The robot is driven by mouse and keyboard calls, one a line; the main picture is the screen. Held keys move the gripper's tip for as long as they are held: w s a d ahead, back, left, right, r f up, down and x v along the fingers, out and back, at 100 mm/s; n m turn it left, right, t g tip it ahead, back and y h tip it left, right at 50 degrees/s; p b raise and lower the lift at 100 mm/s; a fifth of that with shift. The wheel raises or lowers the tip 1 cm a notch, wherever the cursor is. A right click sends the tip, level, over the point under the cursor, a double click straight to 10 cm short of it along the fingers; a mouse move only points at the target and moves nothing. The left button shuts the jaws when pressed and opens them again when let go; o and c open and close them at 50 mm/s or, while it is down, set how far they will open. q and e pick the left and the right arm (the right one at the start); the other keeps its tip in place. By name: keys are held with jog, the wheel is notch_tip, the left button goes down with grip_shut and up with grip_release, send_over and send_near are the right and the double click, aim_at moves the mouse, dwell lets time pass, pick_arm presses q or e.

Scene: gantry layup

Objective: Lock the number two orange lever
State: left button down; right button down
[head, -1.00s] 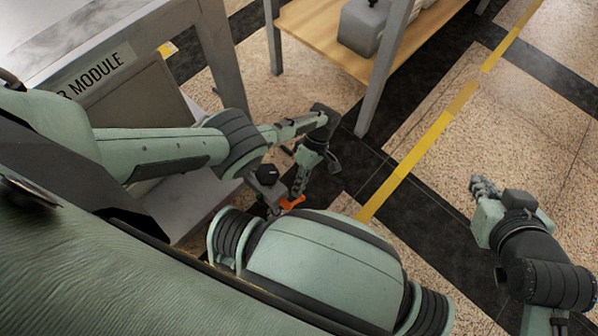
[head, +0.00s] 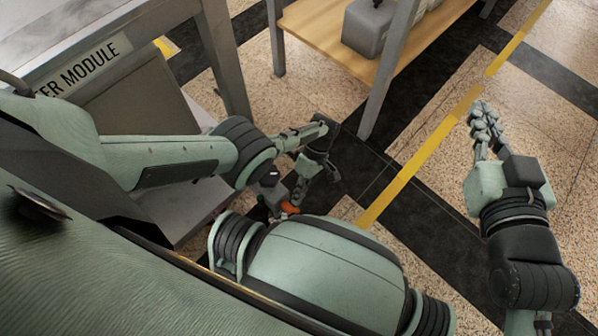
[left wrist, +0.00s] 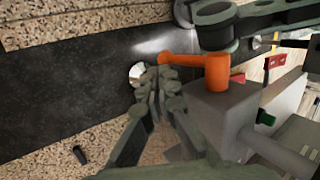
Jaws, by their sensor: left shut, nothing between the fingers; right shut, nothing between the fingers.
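An orange lever (head: 290,208) shows in the head view, low beside the module and partly hidden by my left gripper and arm. In the left wrist view the lever (left wrist: 212,68) is larger, mounted on a grey block (left wrist: 225,110), its handle pointing left. No number is readable on it. My left gripper (head: 299,195) is shut and empty. In the left wrist view its fingers (left wrist: 158,82) are close to the free end of the handle; I cannot tell whether they touch it. My right gripper (head: 484,118) is shut and empty over the floor, well away from the lever.
A grey module (head: 150,95) with a partly visible label stands at the left. A wooden-shelf table (head: 325,35) holding a grey container (head: 370,28) stands at the back. The floor with the yellow line (head: 410,170) is clear. A red part (left wrist: 276,60) and a green part (left wrist: 266,119) sit near the lever.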

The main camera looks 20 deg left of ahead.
pick_arm(q)
jog(key=shift+r, duration=0.1)
jog(key=shift+r+p, duration=0.75)
jog(key=shift+p, duration=0.1)
jog(key=v, duration=1.2)
jog(key=shift+s, duration=0.1)
